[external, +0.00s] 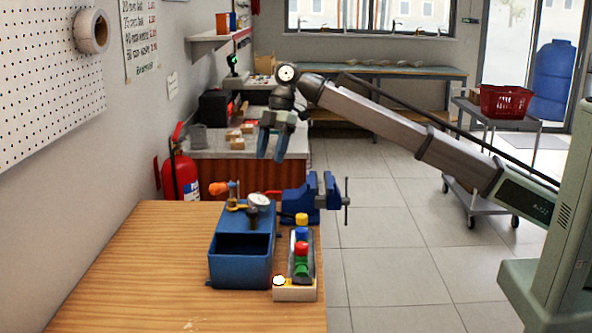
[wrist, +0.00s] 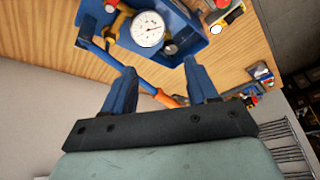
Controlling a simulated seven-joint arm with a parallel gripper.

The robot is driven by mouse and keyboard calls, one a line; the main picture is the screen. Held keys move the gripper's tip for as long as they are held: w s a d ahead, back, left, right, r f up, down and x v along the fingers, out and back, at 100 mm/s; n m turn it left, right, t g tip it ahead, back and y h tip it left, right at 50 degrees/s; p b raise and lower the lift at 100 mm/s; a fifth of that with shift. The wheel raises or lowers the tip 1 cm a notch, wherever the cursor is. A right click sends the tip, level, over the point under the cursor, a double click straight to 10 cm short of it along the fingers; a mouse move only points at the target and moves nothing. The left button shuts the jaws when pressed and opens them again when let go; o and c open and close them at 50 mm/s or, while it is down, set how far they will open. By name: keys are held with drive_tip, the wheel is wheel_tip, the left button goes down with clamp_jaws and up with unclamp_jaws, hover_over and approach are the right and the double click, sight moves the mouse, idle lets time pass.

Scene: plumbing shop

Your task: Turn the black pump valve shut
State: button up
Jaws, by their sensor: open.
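The test pump is a blue open-topped tank (external: 240,272) on the wooden table, with a round white gauge (external: 259,200) and an orange-ended handle (external: 218,188) at its far end. In the wrist view the gauge (wrist: 148,28) faces the camera, and a blue lever (wrist: 125,70) runs to an orange grip (wrist: 165,99) past the fingers. A small dark knob (wrist: 170,49) shows beside the gauge; I cannot tell if it is the black valve. My gripper (external: 271,157) is open and empty, pointing down above and beyond the pump; its blue fingers also show in the wrist view (wrist: 160,67).
A blue vise (external: 316,196) sits at the table's right edge. A rack (external: 295,294) with yellow, red and green parts stands right of the tank. A fire extinguisher (external: 180,175) stands by the wall. The table's left part is clear.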

sight(253, 210)
drive_tip(key=shift+n, duration=0.6)
drive_tip(key=s+a+f, duration=0.1)
drive_tip(key=s+f, duration=0.1)
drive_tip(key=f, duration=0.1)
drive_tip(key=s+a+f, duration=0.1)
drive_tip(key=s+f, duration=0.2)
drive_tip(key=f, duration=0.1)
drive_tip(key=s+a+f, duration=0.2)
drive_tip(key=s+f, duration=0.1)
drive_tip(key=f, duration=0.1)
drive_tip(key=shift+s+f, duration=0.15)
drive_tip(key=shift+f, duration=0.1)
drive_tip(key=shift+c, duration=0.2)
drive_tip(key=c, duration=1)
